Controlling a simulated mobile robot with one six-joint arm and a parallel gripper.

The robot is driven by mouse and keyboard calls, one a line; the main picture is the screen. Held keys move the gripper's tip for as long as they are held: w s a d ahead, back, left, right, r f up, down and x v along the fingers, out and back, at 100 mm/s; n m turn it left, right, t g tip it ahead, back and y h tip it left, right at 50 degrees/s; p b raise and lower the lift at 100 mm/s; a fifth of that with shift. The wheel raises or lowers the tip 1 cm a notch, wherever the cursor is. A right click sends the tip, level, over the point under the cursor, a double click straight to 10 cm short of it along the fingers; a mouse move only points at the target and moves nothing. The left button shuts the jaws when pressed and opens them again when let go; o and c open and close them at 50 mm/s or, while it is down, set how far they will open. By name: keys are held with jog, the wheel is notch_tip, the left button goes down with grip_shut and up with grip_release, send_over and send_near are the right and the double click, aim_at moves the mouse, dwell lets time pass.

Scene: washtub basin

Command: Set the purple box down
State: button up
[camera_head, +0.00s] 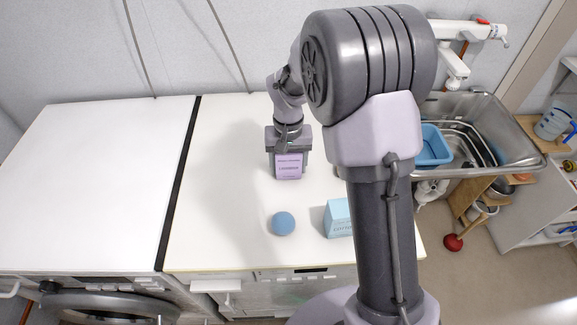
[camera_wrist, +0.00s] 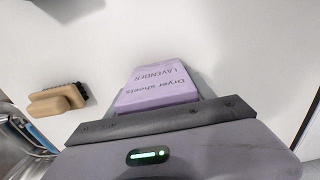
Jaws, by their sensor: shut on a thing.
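The purple box (camera_head: 289,167), with dark lettering on its face, is held below my gripper (camera_head: 288,150) over the white top in the middle of the head view. In the wrist view the purple box (camera_wrist: 158,86) shows "Dryer sheets LAVENDER" and sticks out past the dark edge of my gripper (camera_wrist: 165,118). My gripper is shut on the box, and its fingertips are mostly hidden. I cannot tell whether the bottom of the box touches the white top (camera_head: 230,150).
A blue ball (camera_head: 283,223) and a light blue box (camera_head: 337,219) stand nearer the front edge. A brown brush (camera_wrist: 58,100) lies on the top in the wrist view. A metal basin (camera_head: 510,132) with a blue tub (camera_head: 434,146) is at right. The top left of the purple box is clear.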

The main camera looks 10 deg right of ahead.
jog(key=shift+f, duration=0.15)
jog(key=o, duration=1.4)
jog(key=shift+o, duration=0.3)
